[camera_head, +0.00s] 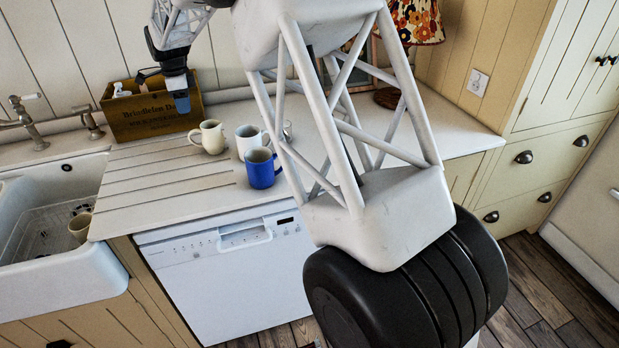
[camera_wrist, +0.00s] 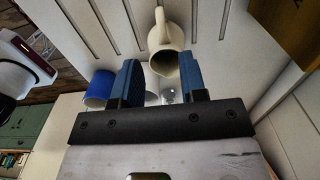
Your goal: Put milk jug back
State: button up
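The cream milk jug (camera_head: 208,137) stands upright on the ribbed worktop (camera_head: 150,178), its handle to the left. It also shows in the wrist view (camera_wrist: 171,37), partly beyond the fingertips. My gripper (camera_head: 182,104) is above the worktop, up and to the left of the jug in the head view. In the wrist view my gripper (camera_wrist: 160,66) has its two blue fingers spread apart, with nothing held between them. The jug appears beyond the gap, and I see no contact.
A white mug (camera_head: 248,138) and a blue mug (camera_head: 262,170) stand right of the jug. A small glass (camera_wrist: 168,96) is partly hidden. A wooden crate (camera_head: 150,112) stands behind. The sink (camera_head: 60,250) at left holds a cup (camera_head: 80,226). The worktop's front left is clear.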

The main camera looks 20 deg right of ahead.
jog(key=s+d+r+n, duration=0.3)
jog(key=s+d+r, duration=0.15)
jog(key=s, duration=0.45)
jog(key=s+d+r+n+t, duration=0.1)
jog(key=s+d+r+n, duration=0.2)
jog(key=s+d, duration=0.45)
jog(key=s+d+r+n, duration=0.2)
jog(key=s+d+r, duration=0.15)
jog(key=s, duration=0.65)
jog(key=s+d+f+n, duration=0.2)
jog(key=s+d+n, duration=0.1)
jog(key=s, duration=0.7)
jog(key=s+d+f+n+t, duration=0.1)
jog(key=s+d+f+n, duration=0.1)
jog(key=s, duration=0.8)
jog(key=s+d+f+n, duration=0.3)
jog(key=s+d+n, duration=0.1)
jog(key=s, duration=0.7)
jog(key=shift+d+n+t, duration=0.15)
jog(key=shift+n+t, duration=0.15)
jog(key=shift+n, duration=0.1)
